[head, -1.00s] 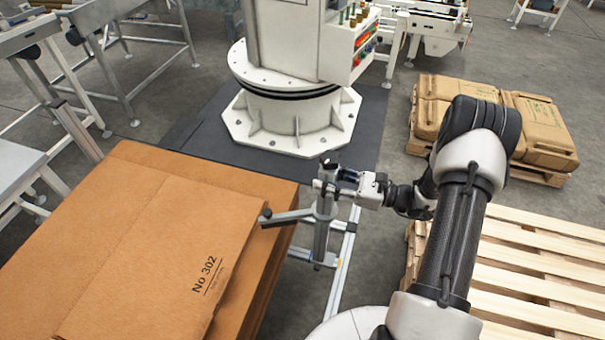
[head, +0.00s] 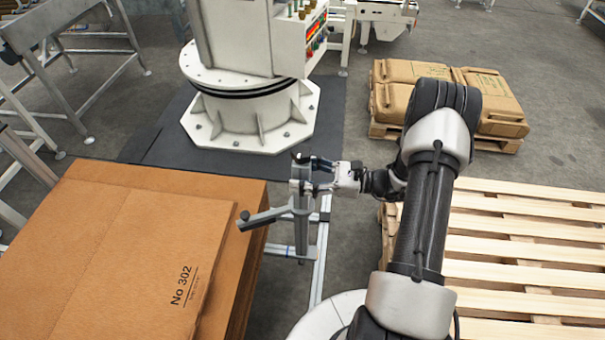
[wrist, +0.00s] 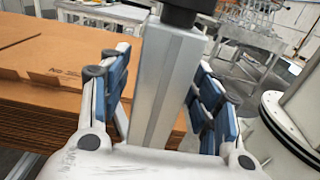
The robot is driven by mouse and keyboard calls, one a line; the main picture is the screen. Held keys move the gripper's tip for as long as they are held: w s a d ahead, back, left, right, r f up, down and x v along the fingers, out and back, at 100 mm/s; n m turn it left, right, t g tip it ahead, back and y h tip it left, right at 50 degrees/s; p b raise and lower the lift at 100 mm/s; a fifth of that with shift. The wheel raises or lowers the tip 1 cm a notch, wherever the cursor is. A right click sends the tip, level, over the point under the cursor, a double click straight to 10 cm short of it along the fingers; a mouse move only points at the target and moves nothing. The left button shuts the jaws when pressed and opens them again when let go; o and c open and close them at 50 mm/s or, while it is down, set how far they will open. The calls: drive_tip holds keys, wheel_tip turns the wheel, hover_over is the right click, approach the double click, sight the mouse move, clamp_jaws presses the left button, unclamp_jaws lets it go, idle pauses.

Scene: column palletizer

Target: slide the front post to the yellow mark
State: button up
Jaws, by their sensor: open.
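The front post (head: 301,226) is a grey upright metal post with a dark cap and a side bar reaching left toward the cardboard stack. It stands on a light metal rail (head: 319,262) on the floor. My gripper (head: 308,170) is at the post's upper part. In the wrist view the post (wrist: 168,85) stands between the blue-padded fingers of my gripper (wrist: 168,103). The fingers are open, one on each side, with a visible gap on the right; contact on the left is unclear. I cannot make out a yellow mark in either view.
A stack of brown cardboard (head: 120,255) lies close left of the post. An empty wooden pallet (head: 510,255) is at right, and a pallet of brown sacks (head: 450,90) is behind it. The white palletizer base (head: 250,110) stands behind the post on a dark mat.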

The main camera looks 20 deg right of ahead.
drive_tip(key=v, duration=1.2)
idle(0.4)
